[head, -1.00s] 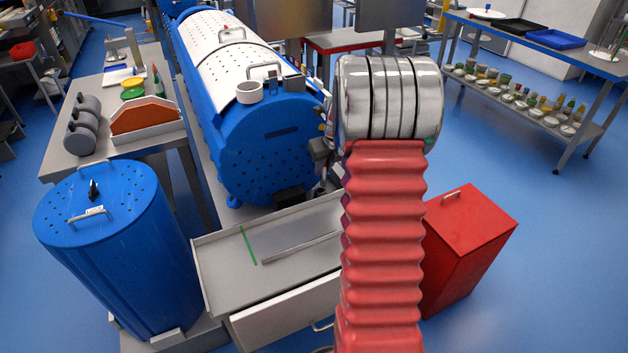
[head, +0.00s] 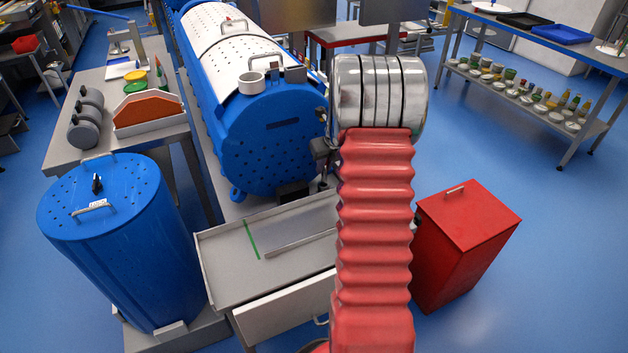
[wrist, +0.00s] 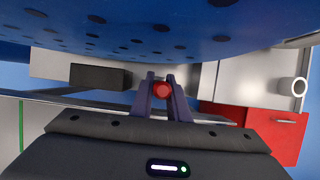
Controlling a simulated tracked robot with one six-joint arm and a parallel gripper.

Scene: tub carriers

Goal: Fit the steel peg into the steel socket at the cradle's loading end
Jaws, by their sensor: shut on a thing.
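My gripper (wrist: 163,88) shows in the wrist view with two dark purple fingers shut on a small round red end (wrist: 162,90). The rest of that held piece is hidden, so I cannot tell whether it is the steel peg. The perforated blue tub (wrist: 165,30) is close by, across the top of the wrist view. In the head view the blue tub (head: 272,150) lies on its side with its perforated end face towards me. My arm's steel joint and red sleeve cover part of the area right of it. I cannot make out the steel socket or the cradle's loading end.
A grey bench (head: 225,262) with a green line stands before the tub. An upright blue drum (head: 125,250) stands left, a red bin (head: 465,245) right. A dark block (wrist: 100,77) sits near the tub's underside. Open blue floor lies at the right.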

